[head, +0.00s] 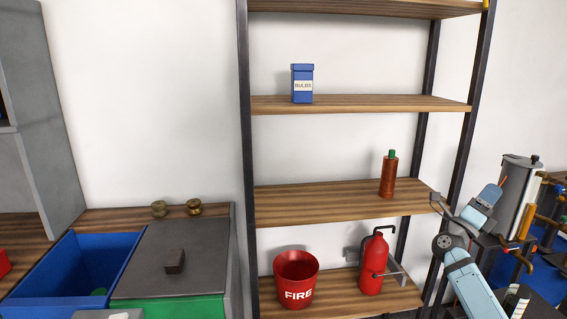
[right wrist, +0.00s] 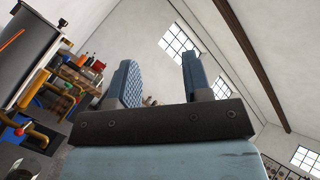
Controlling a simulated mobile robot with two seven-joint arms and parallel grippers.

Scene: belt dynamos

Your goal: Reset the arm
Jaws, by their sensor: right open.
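My right arm comes in at the lower right of the head view. Its right gripper (head: 492,191) points upward, to the right of the shelf unit and in front of a grey cylinder (head: 519,195). In the right wrist view the two blue fingers of the gripper (right wrist: 160,72) stand apart with nothing between them; wall and windows show behind. My left gripper is not in view.
The shelf unit (head: 350,203) holds a blue bulbs box (head: 302,86), a brown bottle (head: 388,176), a red fire bucket (head: 297,281) and a red extinguisher (head: 372,264). A blue bin (head: 68,270) and a grey lid (head: 180,255) are at left.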

